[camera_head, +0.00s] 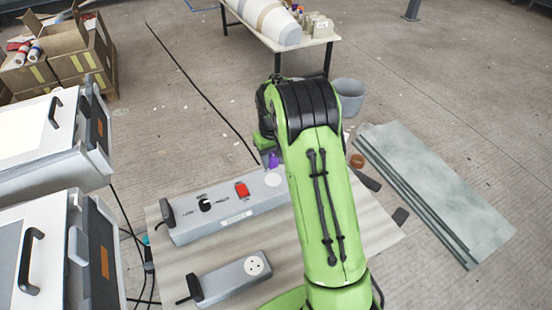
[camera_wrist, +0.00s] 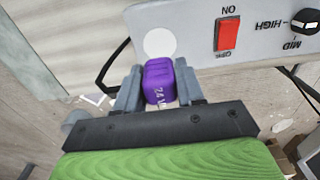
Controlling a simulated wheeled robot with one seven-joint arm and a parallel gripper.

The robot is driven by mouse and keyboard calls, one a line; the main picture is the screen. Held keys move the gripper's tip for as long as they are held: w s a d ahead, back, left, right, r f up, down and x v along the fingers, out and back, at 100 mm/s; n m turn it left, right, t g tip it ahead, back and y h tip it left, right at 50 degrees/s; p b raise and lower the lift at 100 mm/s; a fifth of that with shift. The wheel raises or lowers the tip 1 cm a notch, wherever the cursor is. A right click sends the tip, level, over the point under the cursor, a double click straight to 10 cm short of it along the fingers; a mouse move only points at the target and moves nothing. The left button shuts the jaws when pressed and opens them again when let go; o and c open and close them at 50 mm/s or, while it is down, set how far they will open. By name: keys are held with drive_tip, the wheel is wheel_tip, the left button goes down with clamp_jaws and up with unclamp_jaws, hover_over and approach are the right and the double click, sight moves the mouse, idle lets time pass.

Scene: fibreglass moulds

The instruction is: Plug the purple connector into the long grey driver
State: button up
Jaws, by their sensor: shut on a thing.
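The purple connector (camera_wrist: 160,74) is between the two grey fingers of my gripper (camera_wrist: 160,90), which is shut on it. Marking like "24" shows on its near side. In the head view the connector (camera_head: 273,161) is a small purple patch beside my green arm. The long grey driver (camera_head: 222,219) lies on a board, with a red switch, a knob and a pale disc near its right end. In the wrist view its face (camera_wrist: 269,35) is just beyond the connector, the pale disc right behind it. I cannot tell whether they touch. The connector's far end is hidden.
A shorter grey driver (camera_head: 225,281) with a round socket lies in front of the long one on the board (camera_head: 365,235). White machines (camera_head: 50,150) stand at left. Flat sheets (camera_head: 440,195) lie at right. A grey bucket (camera_head: 349,92) is behind my arm.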

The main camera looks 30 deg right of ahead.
sight(273, 180)
drive_tip(key=shift+f+b, duration=2.35)
drive_tip(key=shift+f, duration=0.6)
drive_tip(key=shift+r+p, duration=0.1)
drive_tip(key=shift+p, duration=0.3)
drive_tip(key=shift+f+b, duration=0.4)
drive_tip(key=shift+f, duration=0.2)
drive_tip(key=o, duration=1.1)
wheel_tip(273, 180, up, 16)
drive_tip(key=p, duration=0.5)
drive_tip(key=shift+f, duration=0.1)
